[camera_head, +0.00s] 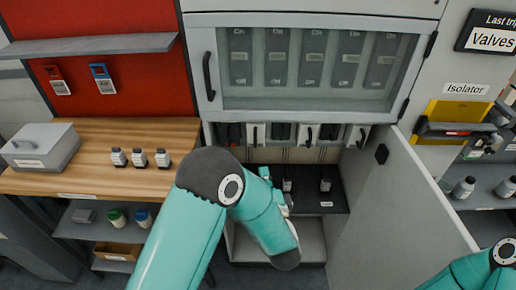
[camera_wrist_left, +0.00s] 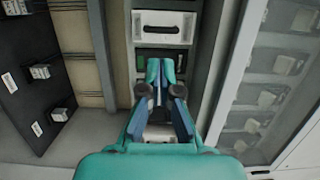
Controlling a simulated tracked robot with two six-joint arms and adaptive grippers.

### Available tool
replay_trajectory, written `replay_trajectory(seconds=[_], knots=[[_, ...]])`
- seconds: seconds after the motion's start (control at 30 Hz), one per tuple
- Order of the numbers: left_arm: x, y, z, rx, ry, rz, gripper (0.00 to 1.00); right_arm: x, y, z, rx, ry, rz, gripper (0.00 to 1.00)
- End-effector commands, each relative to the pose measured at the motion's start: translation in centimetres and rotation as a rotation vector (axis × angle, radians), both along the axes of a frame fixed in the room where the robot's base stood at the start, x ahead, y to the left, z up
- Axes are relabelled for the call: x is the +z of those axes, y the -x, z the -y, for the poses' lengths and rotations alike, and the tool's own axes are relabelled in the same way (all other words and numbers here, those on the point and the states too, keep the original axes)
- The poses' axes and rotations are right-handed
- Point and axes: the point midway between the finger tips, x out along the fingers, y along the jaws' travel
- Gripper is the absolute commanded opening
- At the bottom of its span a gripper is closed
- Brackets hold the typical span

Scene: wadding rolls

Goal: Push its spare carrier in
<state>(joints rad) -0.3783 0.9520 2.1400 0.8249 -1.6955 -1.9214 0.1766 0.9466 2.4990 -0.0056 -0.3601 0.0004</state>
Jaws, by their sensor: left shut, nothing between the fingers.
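A row of white-fronted carriers with black handles sits under the glazed cabinet front. One carrier (camera_head: 307,134) shows mid-row, another (camera_head: 357,136) further right; darker recesses lie between them. I cannot tell which is the spare. In the left wrist view a white carrier front (camera_wrist_left: 165,27) with a black handle shows beyond my gripper. My left gripper (camera_wrist_left: 163,68) is shut and empty, its tips in front of a dark recess beside that carrier; contact is unclear. In the head view the left gripper (camera_head: 265,173) is partly hidden by my arm, below the row. My right gripper is out of view.
The cabinet's open grey door (camera_head: 410,205) stands right of the row. A dark shelf (camera_head: 318,200) with small bottles lies below the carriers. A wooden bench (camera_head: 95,180) with a grey box and bottles is at left. A glazed panel (camera_head: 310,60) is above.

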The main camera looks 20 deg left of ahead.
Motion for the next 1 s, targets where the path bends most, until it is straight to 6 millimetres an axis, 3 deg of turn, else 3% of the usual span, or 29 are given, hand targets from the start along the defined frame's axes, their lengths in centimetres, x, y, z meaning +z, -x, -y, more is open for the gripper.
replay_trajectory(seconds=[0.3, 0.5, 0.7, 1.0], knots=[[0.0, -5.8, -3.1, 0.002, 0.001, 0.002, 0.00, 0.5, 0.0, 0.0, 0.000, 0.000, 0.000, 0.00], [0.0, -8.4, -4.4, 0.001, 0.000, 0.000, 0.00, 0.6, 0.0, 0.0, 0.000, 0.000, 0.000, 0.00], [0.0, -9.5, -4.8, -0.002, 0.000, 0.000, 0.00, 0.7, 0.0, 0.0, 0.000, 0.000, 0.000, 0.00], [0.0, -9.6, -4.8, -0.003, 0.000, 0.000, 0.00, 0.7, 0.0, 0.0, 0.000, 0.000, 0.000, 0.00]])
